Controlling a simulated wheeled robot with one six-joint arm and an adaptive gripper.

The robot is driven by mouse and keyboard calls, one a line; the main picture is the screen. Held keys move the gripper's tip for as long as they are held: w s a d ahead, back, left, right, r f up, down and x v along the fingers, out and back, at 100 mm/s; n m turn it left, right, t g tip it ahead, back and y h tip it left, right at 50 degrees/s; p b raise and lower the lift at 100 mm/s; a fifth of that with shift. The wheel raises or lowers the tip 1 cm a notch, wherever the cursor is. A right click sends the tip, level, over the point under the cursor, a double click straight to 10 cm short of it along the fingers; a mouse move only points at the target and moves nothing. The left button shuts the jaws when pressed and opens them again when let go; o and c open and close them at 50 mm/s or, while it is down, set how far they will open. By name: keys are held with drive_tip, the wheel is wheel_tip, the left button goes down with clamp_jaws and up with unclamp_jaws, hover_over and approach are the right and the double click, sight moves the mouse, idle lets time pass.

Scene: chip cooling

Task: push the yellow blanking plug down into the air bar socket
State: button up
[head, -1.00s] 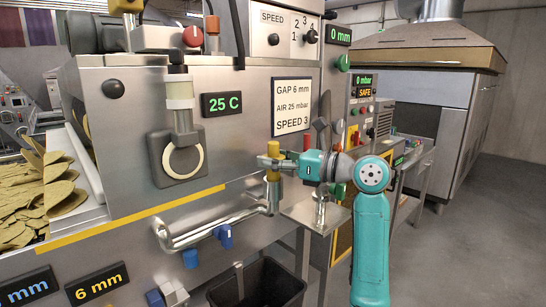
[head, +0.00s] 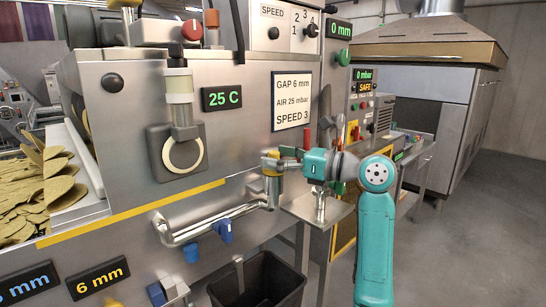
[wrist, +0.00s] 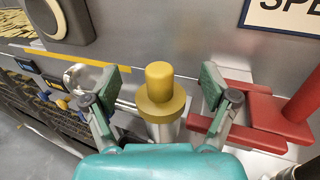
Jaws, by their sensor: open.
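The yellow blanking plug (wrist: 160,88) stands upright in the wrist view, a knob above a wider collar. It sits at the top of the metal air bar socket (wrist: 165,132), and I cannot tell whether any gap is left under the collar. In the head view the plug (head: 272,169) shows partly behind my fingers, above the upright end of the air bar (head: 270,190). My gripper (wrist: 160,87) is open, with one finger on each side of the plug and clear space between. It also shows in the head view (head: 274,160).
A red bracket and post (wrist: 290,110) stand close to the right of my right finger. The machine's steel front wall (head: 240,145) is just behind. A black bin (head: 262,280) is below. A blue valve handle (head: 223,230) hangs from the pipe. Floor at right is clear.

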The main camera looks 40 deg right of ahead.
drive_tip(key=v, duration=1)
drive_tip(key=shift+s+d, duration=0.15)
drive_tip(key=shift+s, duration=0.25)
